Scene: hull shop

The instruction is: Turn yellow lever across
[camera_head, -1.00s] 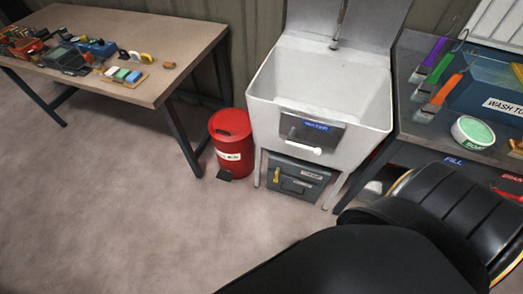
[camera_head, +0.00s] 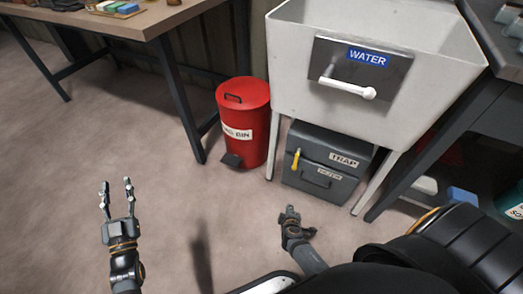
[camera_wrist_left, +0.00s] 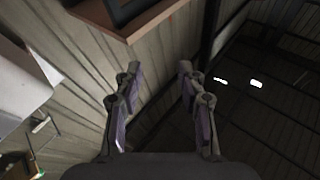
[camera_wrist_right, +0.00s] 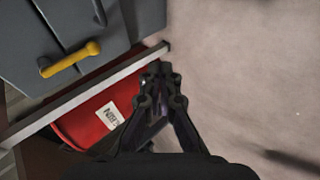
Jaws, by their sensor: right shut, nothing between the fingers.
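The yellow lever (camera_head: 296,159) is on the front of the grey trap box (camera_head: 330,160) under the sink. It stands nearly upright in the head view. It also shows in the right wrist view as a yellow lever (camera_wrist_right: 72,59) at the upper left. My right gripper (camera_head: 290,212) is shut and empty, in front of and below the trap box, apart from the lever. In the right wrist view its fingertips (camera_wrist_right: 158,70) are together, with a grey sink leg just beyond them. My left gripper (camera_head: 116,184) is open and empty over the floor at the left.
A white sink (camera_head: 400,40) with a WATER panel and white handle (camera_head: 348,89) stands above the trap box. A red bin (camera_head: 243,118) stands left of it. A workbench (camera_head: 160,18) is at the upper left. The floor (camera_head: 150,150) between is clear.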

